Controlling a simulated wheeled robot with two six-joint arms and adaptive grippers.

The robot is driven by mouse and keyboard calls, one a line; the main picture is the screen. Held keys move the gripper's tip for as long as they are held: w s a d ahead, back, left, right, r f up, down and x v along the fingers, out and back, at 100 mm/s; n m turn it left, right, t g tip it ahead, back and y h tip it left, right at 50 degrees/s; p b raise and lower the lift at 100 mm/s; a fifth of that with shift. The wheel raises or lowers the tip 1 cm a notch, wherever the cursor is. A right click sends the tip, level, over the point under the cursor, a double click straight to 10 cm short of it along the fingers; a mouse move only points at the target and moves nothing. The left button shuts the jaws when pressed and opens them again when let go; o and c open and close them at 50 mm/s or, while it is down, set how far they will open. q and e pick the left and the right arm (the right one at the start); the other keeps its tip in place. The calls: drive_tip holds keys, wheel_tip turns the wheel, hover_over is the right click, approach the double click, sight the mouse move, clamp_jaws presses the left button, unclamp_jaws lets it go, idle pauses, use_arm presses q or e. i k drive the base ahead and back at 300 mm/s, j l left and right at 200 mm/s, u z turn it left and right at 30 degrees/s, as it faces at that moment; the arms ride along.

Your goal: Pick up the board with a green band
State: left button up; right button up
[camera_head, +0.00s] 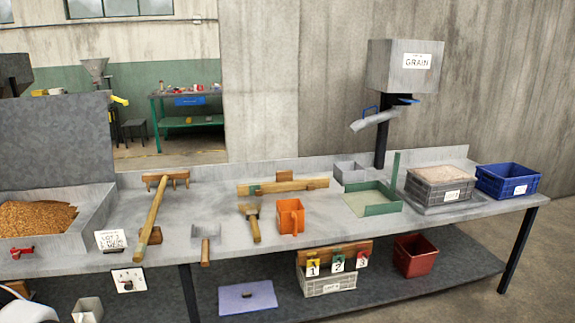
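A long wooden board (310,184) lies on the grey bench top near its back edge. A green band (255,190) shows near its left end, and a small wooden block or handle (284,176) sits on its upper side. Neither of my grippers shows in the head view. Only pale parts that look like my arms or body show at the lower left edge.
A wooden rake (153,215), a metal scoop (205,232), a brush (250,211) and an orange jug (291,216) lie or stand in front and left of the board. A green-edged tray (381,209) stands right. A crate with numbered tags (327,285) sits below.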

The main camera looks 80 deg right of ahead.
sight(285, 182)
drive_tip(key=z, duration=3.95)
